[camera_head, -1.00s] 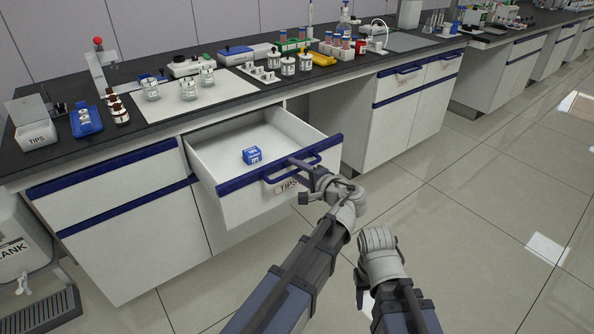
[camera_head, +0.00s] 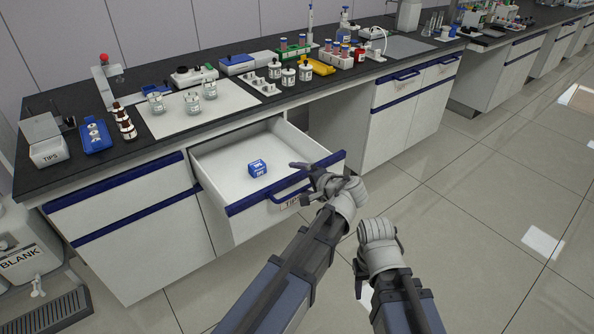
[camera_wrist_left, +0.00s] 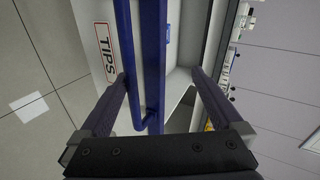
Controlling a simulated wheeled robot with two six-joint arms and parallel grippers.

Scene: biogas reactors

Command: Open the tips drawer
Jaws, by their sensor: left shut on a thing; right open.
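The tips drawer (camera_head: 222,172) is pulled out from the bench, with its white inside visible. A small blue box (camera_head: 257,168) lies in it. The drawer front has a blue top band, a blue handle (camera_head: 290,188) and a TIPS label, partly hidden by my arm. My left gripper (camera_head: 300,168) is at the drawer front, shut on the handle. In the left wrist view, the handle (camera_wrist_left: 125,60) and the blue band run between the fingers, beside the TIPS label (camera_wrist_left: 104,46). My right gripper (camera_head: 361,268) is open and empty, low over the floor, away from the drawer.
A closed cabinet (camera_head: 130,215) stands left of the drawer. The dark bench top above carries beakers (camera_head: 192,101), brown bottles, racks and a box marked TIPS (camera_head: 48,151). A tank marked BLANK (camera_head: 25,250) stands at the lower left. The tiled floor at right is clear.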

